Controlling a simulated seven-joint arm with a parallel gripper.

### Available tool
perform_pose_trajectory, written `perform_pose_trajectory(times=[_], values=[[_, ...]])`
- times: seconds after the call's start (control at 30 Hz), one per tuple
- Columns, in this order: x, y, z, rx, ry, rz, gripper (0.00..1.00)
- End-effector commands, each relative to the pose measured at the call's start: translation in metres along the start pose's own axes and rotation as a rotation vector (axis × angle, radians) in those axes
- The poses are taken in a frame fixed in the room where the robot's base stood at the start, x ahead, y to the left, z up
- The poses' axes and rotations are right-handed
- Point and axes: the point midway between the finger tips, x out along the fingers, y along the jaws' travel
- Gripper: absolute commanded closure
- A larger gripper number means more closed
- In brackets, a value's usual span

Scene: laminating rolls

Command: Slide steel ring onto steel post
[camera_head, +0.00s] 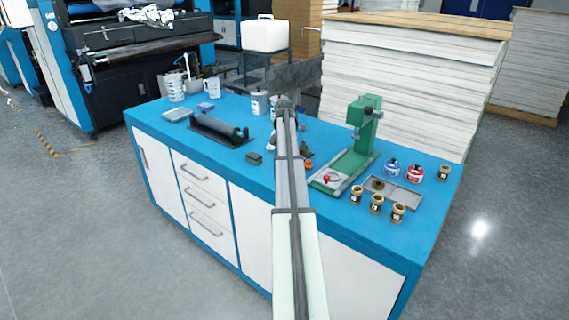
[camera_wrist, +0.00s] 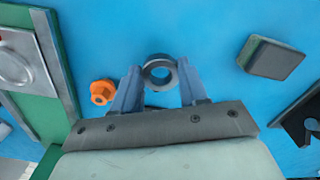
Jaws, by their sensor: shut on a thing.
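The steel ring (camera_wrist: 160,58) is a short grey ring between the two blue fingers of my gripper (camera_wrist: 158,74) in the wrist view. The fingers are shut on its left and right sides, and its open hole faces the camera. Blue tabletop shows behind it; I cannot tell how high it is held. In the head view my arm hides the gripper tips and the ring. I cannot make out a steel post for certain in either view.
An orange knob (camera_wrist: 102,92) sits just left of the fingers. A green press (camera_head: 358,150) stands right of my arm. A dark block (camera_wrist: 272,58) lies right of the ring. A roller stand (camera_head: 220,130), several jars and a shallow tray (camera_head: 405,194) are on the blue bench.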

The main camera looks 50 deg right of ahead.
Motion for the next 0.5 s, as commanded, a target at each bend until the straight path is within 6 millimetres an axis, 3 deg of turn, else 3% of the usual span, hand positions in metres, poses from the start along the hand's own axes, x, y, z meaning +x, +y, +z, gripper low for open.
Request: perform_pose_trajectory(times=[0.2,0.5], values=[[-0.04,0.0,-0.001,0.0,0.001,0.0,0.91],[-0.072,0.002,-0.009,0.0,0.001,0.0,0.91]])
